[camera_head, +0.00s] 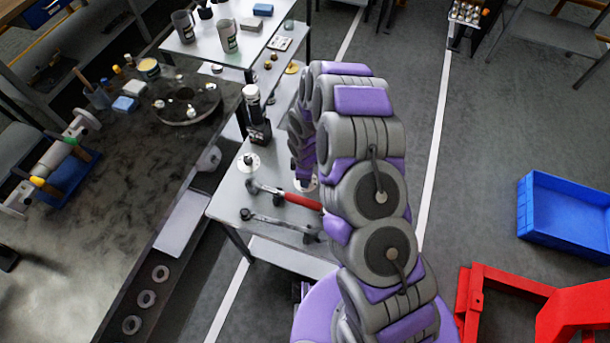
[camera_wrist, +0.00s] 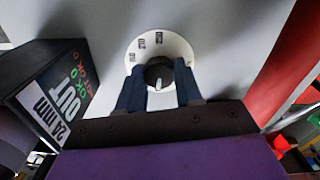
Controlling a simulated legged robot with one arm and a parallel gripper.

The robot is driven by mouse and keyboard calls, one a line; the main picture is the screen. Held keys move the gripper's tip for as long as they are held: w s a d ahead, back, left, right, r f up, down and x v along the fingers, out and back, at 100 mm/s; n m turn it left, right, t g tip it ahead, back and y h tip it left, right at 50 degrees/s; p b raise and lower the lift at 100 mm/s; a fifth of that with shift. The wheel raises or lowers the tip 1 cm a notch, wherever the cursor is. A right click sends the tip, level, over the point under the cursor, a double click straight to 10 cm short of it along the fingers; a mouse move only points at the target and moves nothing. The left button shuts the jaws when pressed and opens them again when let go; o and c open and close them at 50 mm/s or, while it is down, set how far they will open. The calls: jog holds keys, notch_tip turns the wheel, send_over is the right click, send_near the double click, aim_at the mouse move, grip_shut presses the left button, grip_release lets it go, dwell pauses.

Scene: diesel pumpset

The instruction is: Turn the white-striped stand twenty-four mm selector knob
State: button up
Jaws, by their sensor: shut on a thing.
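The selector knob (camera_wrist: 159,70) is dark and round with a white stripe. It sits in the middle of a white dial plate (camera_wrist: 178,44) with small printed labels in the wrist view. The stripe points toward the bottom of that view. My gripper (camera_wrist: 158,80) is shut on the knob, one dark finger on each side. A black box (camera_wrist: 42,95) left of the dial reads "24 mm" and "OUT". In the head view my arm hides the knob, and a white dial edge (camera_head: 305,184) shows beside my gripper (camera_head: 304,174).
Another white dial with a dark knob (camera_head: 249,162) sits on the grey bench (camera_head: 228,196). A black device (camera_head: 257,132) stands behind. A red surface (camera_wrist: 285,60) rises at right in the wrist view.

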dwell(0.4)
jog(key=o, duration=1)
jog(key=shift+o, duration=0.2)
notch_tip(320, 180, up, 17)
jog(key=p, duration=0.1)
jog(key=shift+r+p, duration=0.15)
jog(key=shift+p, duration=0.25)
jog(key=shift+w, duration=0.1)
